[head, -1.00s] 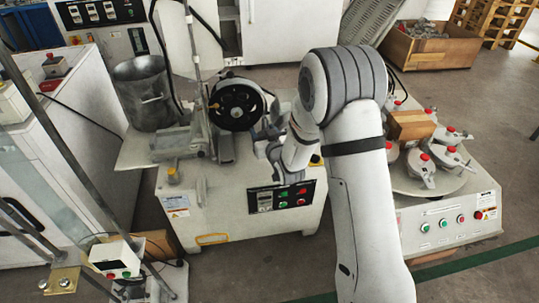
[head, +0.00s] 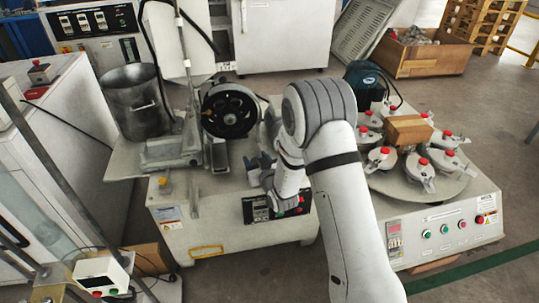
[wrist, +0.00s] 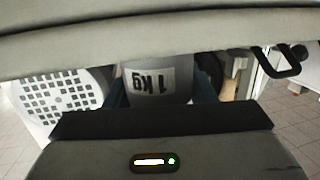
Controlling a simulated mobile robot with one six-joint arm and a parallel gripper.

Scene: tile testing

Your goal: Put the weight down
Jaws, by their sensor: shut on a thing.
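The weight (wrist: 158,84) is a grey cylinder with an upside-down "1 kg" label in the wrist view. It sits between the dark fingers of my gripper (head: 262,166), which is shut on it. In the head view my gripper is over the white machine cabinet (head: 220,228), close to the right of the black wheel. The weight cannot be made out there. Its underside is hidden in the wrist view, so I cannot tell whether it touches a surface.
The black wheel (head: 232,110) and a metal bucket (head: 136,104) stand left of my gripper. A turntable (head: 448,190) with several red-knobbed clamps and a cardboard box (head: 408,130) is to the right. A perforated white plate (wrist: 60,95) shows left in the wrist view.

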